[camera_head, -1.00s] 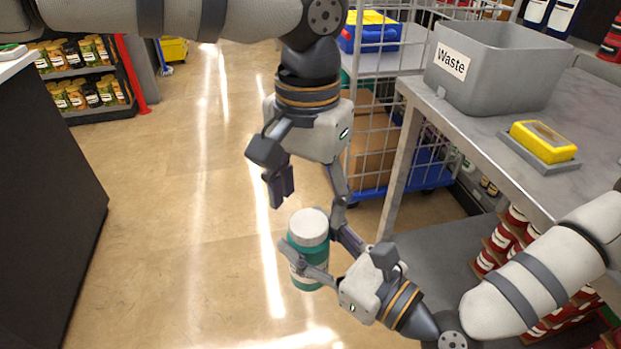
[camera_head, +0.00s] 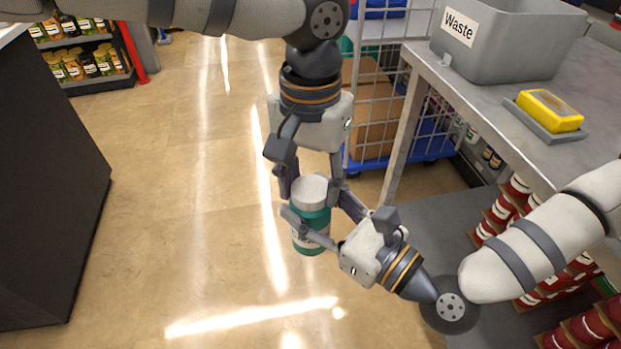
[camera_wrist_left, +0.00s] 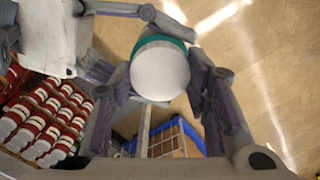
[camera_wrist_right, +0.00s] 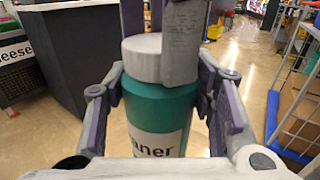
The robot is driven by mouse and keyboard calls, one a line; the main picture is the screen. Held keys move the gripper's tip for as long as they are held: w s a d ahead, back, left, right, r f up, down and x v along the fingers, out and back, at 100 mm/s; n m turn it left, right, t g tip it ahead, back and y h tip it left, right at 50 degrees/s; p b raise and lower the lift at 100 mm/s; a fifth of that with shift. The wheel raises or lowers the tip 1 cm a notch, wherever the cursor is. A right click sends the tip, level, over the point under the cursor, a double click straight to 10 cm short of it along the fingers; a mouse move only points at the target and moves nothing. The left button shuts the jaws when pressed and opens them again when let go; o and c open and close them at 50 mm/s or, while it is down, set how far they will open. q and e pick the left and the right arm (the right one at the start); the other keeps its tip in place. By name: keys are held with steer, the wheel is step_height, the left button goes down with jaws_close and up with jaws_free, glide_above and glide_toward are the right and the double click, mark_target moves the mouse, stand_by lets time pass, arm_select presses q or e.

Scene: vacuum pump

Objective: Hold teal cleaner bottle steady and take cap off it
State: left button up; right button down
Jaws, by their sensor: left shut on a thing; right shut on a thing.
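The teal cleaner bottle (camera_head: 312,240) is upright above the floor, its white cap (camera_head: 311,189) on top; the cap also fills the middle of the left wrist view (camera_wrist_left: 160,72). My right gripper (camera_head: 319,213) is shut on the bottle's body, with fingers on both sides; the right wrist view shows the teal body and its label (camera_wrist_right: 158,118) between them. My left gripper (camera_head: 313,184) points down from above and is shut on the cap, one finger on each side. In the right wrist view, a left finger covers part of the cap.
A grey waste bin (camera_head: 505,42) and a yellow box on a grey tray (camera_head: 548,110) stand on the metal table (camera_head: 500,115) at right. A wire cart (camera_head: 385,110) is behind my left gripper. A dark counter (camera_head: 50,190) is at left. Open floor lies between.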

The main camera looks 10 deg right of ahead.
arm_select(q)
steer(key=shift+n, duration=0.8)
steer(key=o, duration=1.3)
